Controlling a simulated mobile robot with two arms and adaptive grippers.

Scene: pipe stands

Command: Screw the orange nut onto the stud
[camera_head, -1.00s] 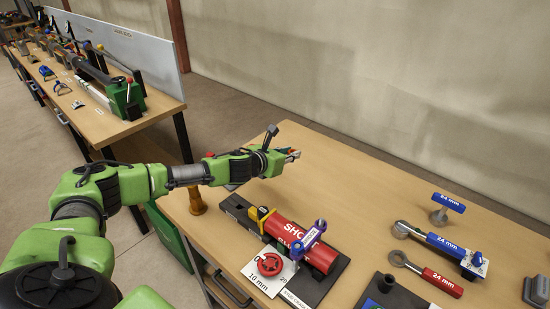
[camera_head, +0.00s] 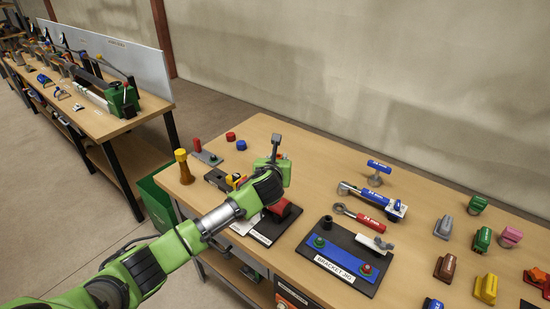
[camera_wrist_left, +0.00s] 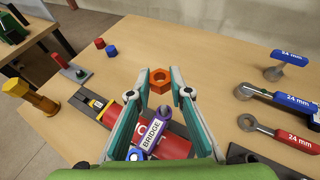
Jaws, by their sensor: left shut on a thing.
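The orange nut (camera_wrist_left: 160,86) is a hex ring with a round hole, seen between the fingertips of my left gripper (camera_wrist_left: 158,73) in the left wrist view. The gripper is shut on it, above the wooden table. In the head view my left wrist (camera_head: 268,185) hides the fingers and the nut. I cannot tell for certain which part is the stud. A grey plate with a red post (camera_head: 197,146) stands at the table's far left; it also shows in the wrist view (camera_wrist_left: 60,61). My right gripper is out of view.
Loose red (camera_head: 230,136) and blue (camera_head: 241,145) nuts lie further back. A bracket jig (camera_head: 341,264) and blue and red 24 mm wrenches (camera_head: 371,200) are to the right.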

